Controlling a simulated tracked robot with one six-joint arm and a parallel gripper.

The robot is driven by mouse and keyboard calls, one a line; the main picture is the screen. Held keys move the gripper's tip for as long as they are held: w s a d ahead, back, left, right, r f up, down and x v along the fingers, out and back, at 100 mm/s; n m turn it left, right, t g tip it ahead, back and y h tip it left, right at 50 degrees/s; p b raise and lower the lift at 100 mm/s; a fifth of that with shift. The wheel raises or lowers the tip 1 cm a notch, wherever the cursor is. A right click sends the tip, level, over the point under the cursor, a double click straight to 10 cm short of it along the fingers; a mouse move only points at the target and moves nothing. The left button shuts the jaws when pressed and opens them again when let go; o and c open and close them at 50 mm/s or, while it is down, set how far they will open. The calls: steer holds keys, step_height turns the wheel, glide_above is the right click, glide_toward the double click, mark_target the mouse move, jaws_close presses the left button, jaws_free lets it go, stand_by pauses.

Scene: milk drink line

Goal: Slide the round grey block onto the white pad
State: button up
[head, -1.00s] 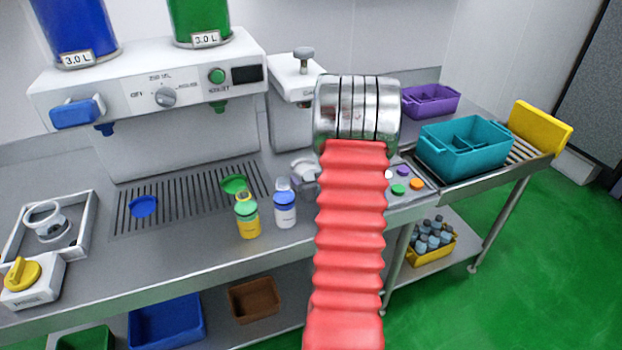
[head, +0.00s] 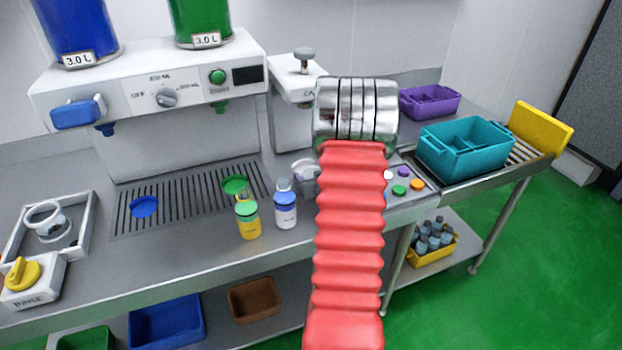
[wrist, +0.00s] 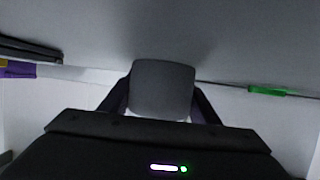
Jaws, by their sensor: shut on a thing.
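In the wrist view a rounded grey block (wrist: 162,84) sits in the middle, between the two dark fingers of my gripper (wrist: 162,102). My gripper is shut on it. The block's lower end is hidden by the gripper body. A pale patch shows beside the right finger, but I cannot tell whether it is the white pad. In the head view my red arm and its metal wrist hide the gripper and the block. I cannot make out the white pad for certain in either view.
Two bottles, one yellow (head: 248,220) and one white (head: 285,212), stand on the counter left of my arm. A white station with a knob (head: 303,60) stands behind. Coloured discs (head: 399,190) and a teal crate (head: 462,160) are to the right.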

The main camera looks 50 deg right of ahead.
steer(key=shift+w+d+r, duration=0.1)
steer(key=shift+w+d, duration=0.6)
steer(key=shift+w, duration=0.25)
steer(key=shift+w+d, duration=0.7)
steer(key=shift+w, duration=0.25)
